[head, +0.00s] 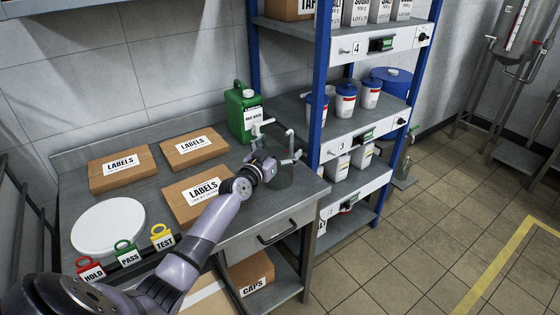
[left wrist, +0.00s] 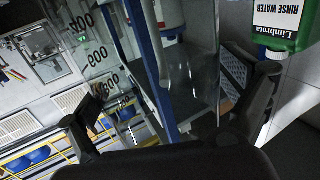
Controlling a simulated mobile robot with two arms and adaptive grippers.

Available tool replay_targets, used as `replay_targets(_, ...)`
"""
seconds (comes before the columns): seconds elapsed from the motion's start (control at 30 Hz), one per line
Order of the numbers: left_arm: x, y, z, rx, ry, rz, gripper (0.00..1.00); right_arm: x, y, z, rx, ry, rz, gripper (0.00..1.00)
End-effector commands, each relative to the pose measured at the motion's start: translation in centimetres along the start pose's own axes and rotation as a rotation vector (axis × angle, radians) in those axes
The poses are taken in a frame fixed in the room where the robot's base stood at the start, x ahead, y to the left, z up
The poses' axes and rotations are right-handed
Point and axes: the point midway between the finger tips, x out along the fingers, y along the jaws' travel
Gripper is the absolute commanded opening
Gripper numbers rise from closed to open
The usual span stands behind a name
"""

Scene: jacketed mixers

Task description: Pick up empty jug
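A clear, empty-looking jug (head: 285,178) stands near the right end of the grey bench, partly hidden by my left gripper. In the left wrist view the see-through jug (left wrist: 195,90) shows close up with volume marks on its wall. My left gripper (head: 281,160) is at the jug's upper part. Its two fingers are spread, one towards each side of the jug in the left wrist view (left wrist: 170,112). Whether a finger touches the jug is hard to tell. My right gripper is not in view.
A green rinse water jug (head: 243,112) stands just behind. Several LABELS boxes (head: 122,170), a white round lid (head: 108,226) and coloured tags (head: 126,252) take up the bench's left. A shelf rack with a blue post (head: 318,90) rises close on the right.

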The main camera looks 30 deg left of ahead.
Motion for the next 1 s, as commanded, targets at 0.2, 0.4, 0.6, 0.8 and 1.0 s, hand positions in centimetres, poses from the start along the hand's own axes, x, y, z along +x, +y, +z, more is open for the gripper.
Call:
replay_targets(0.2, -0.02, -0.01, 0.00, 0.000, 0.000, 0.000, 0.79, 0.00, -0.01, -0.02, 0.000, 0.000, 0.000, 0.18)
replay_targets(0.4, -0.02, -0.01, 0.00, 0.000, 0.000, 0.000, 0.65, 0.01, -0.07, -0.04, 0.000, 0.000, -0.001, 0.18)
replay_targets(0.6, -0.02, -0.01, -0.01, 0.000, 0.000, 0.000, 0.52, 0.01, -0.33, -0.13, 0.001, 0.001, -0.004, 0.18)
replay_targets(0.8, -0.02, -0.01, -0.02, 0.000, 0.000, 0.000, 0.39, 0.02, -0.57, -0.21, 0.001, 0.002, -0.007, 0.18)
replay_targets(1.0, -0.01, -0.02, -0.09, 0.000, 0.002, 0.000, 0.31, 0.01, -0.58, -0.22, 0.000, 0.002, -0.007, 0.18)
